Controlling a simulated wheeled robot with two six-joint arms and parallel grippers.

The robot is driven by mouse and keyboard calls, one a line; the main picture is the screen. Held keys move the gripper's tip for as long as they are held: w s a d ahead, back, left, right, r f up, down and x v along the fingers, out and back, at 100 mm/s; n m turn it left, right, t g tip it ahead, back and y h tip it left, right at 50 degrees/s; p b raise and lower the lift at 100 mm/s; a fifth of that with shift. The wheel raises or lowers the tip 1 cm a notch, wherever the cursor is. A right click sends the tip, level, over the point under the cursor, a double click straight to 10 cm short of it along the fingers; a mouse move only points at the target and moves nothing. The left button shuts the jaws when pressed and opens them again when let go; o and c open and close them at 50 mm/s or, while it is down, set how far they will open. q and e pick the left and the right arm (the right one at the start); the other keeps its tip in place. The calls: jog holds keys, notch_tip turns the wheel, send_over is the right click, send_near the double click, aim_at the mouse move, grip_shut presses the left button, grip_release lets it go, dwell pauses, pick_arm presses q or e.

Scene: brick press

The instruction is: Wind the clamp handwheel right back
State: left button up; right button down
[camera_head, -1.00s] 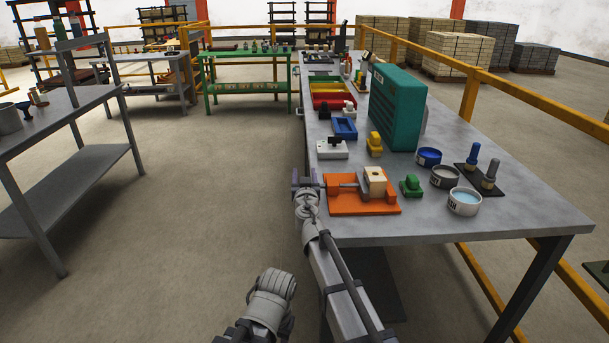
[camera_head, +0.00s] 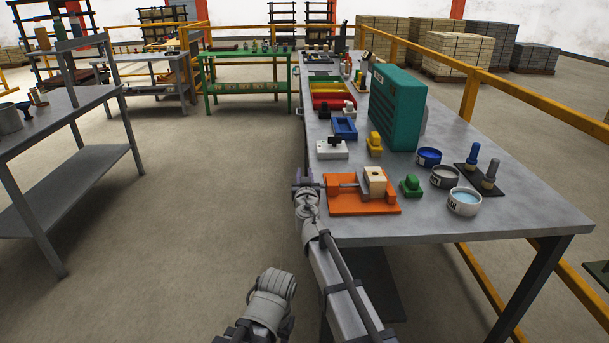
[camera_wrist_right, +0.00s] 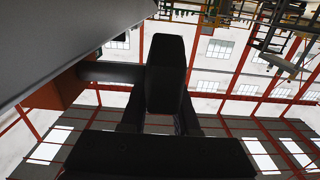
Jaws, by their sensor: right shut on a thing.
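The clamp has an orange base (camera_head: 347,208) on the near left edge of the grey bench. Its grey screw (camera_head: 349,185) runs left from a cream block (camera_head: 375,181) toward the bench edge. My right gripper (camera_head: 306,181) is at the screw's left end, just off the edge, and largely hides the handwheel in the head view. In the right wrist view the dark handwheel (camera_wrist_right: 165,73) sits between the fingers of my right gripper (camera_wrist_right: 158,118), which is shut on it. Its shaft (camera_wrist_right: 110,72) leads left to the orange base.
A white box (camera_head: 332,150) and a blue tray (camera_head: 344,128) lie behind. A teal cabinet (camera_head: 397,107) stands farther back.

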jog(key=shift+w+f+g+p, duration=0.15)
jog(key=shift+f+g+p, duration=0.2)
jog(key=shift+g+p, duration=1.1)
jog(key=shift+w+f+g+p, duration=0.3)
jog(key=shift+g+p, duration=0.6)
jog(key=shift+p, duration=1.15)
jog(key=shift+w+f+g+p, duration=0.1)
jog(key=shift+f+g+p, duration=0.35)
jog(key=shift+g+p, duration=1)
jog(key=shift+s+p, duration=0.1)
jog(key=shift+p, duration=0.2)
jog(key=c, duration=0.7)
grip_release()
